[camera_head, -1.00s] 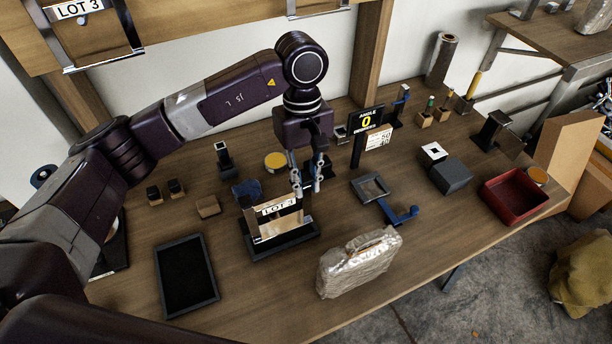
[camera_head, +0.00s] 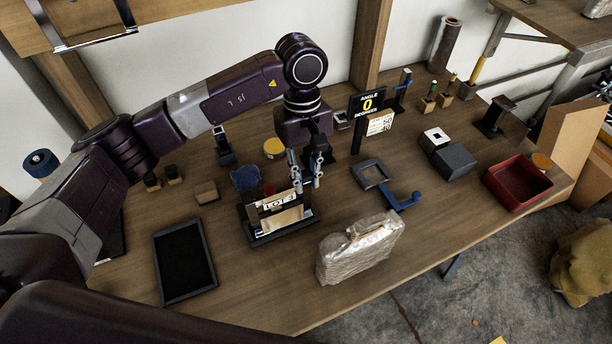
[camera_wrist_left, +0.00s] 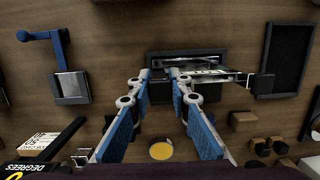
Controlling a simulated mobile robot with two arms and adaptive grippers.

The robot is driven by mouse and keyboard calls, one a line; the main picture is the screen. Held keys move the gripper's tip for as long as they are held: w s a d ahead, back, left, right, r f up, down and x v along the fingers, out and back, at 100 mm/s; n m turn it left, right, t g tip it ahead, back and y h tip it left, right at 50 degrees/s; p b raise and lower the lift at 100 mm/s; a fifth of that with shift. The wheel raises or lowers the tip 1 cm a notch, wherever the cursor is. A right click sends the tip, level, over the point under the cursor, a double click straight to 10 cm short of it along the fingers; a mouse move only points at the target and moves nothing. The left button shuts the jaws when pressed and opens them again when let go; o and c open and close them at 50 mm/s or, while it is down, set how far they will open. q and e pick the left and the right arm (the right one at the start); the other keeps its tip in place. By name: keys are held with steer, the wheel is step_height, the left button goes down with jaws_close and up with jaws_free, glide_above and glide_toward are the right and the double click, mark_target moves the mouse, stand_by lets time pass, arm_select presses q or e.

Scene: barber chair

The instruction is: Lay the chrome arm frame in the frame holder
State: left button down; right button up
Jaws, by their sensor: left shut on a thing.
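The chrome arm frame (camera_head: 284,219) has shiny bars and a "LOT 3" label. It stands upright at the black frame holder (camera_head: 268,239) on the bench; I cannot tell whether it is fully seated. My left gripper (camera_head: 307,184) is above the holder's right end, fingers pointing down, shut on the frame near its right end. In the left wrist view the gripper (camera_wrist_left: 160,78) shows its blue-padded fingers, with the chrome frame (camera_wrist_left: 212,74) running right from the fingertips, over the dark holder (camera_wrist_left: 185,55). The exact contact is partly hidden. My right gripper is not in view.
A wrapped silver package (camera_head: 360,248) lies in front right of the holder. A black tray (camera_head: 184,267) lies to the left. A square metal frame with a blue handle (camera_head: 400,202) lies to the right, with an angle sign (camera_head: 367,105) behind it and a red bin (camera_head: 517,182) farther right.

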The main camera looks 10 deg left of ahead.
arm_select(q)
steer(key=shift+r, duration=0.1)
steer(key=c, duration=1.7)
jaws_free()
steer(key=r, duration=0.4)
steer(key=w+r, duration=0.1)
steer(key=r, duration=0.6)
steer(key=shift+w+a+r, duration=0.35)
steer(key=shift+r, duration=0.05)
